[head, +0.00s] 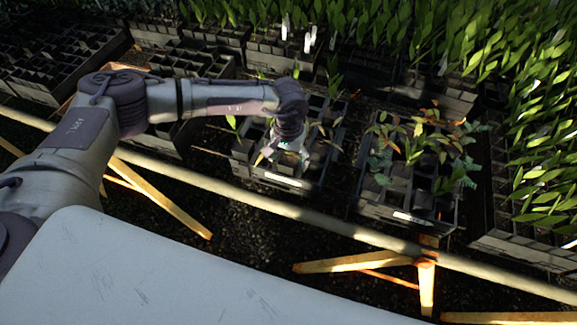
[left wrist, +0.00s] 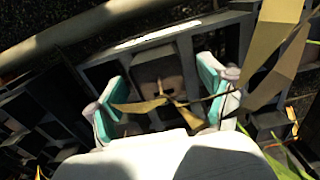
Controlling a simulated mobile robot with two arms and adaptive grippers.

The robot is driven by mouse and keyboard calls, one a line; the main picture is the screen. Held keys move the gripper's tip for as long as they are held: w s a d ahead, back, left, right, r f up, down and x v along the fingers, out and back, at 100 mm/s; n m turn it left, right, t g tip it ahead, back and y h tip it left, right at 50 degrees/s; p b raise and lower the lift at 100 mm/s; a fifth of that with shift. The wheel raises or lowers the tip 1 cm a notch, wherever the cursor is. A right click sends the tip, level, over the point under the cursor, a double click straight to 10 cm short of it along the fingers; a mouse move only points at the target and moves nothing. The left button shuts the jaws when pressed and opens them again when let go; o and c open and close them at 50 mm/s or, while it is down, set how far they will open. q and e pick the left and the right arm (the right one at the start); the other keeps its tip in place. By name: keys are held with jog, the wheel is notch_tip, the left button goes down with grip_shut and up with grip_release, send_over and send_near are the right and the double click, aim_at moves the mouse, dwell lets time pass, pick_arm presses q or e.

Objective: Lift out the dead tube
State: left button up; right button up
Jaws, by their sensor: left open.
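The dead tube (left wrist: 160,72) is a dark square pot with withered tan leaves in the left wrist view. It stands in a cell of the front rack (head: 283,181), near the rim with the white label. My left gripper (left wrist: 165,103) is open, with its teal-lined fingers on either side of the tube. I cannot tell whether they touch it. In the head view my left gripper (head: 287,153) points down into the same rack and hides most of the tube. My right gripper is in neither view.
Another rack (head: 408,215) with reddish and green plants stands to the right. Dense green seedlings (head: 540,150) fill the far right and back. A pale rail (head: 215,185) runs along the bench front. Dry long leaves (left wrist: 270,45) hang close to the right finger.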

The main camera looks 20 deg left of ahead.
pick_arm(q)
jog(key=shift+f, duration=0.15)
grip_shut()
dwell(0.4)
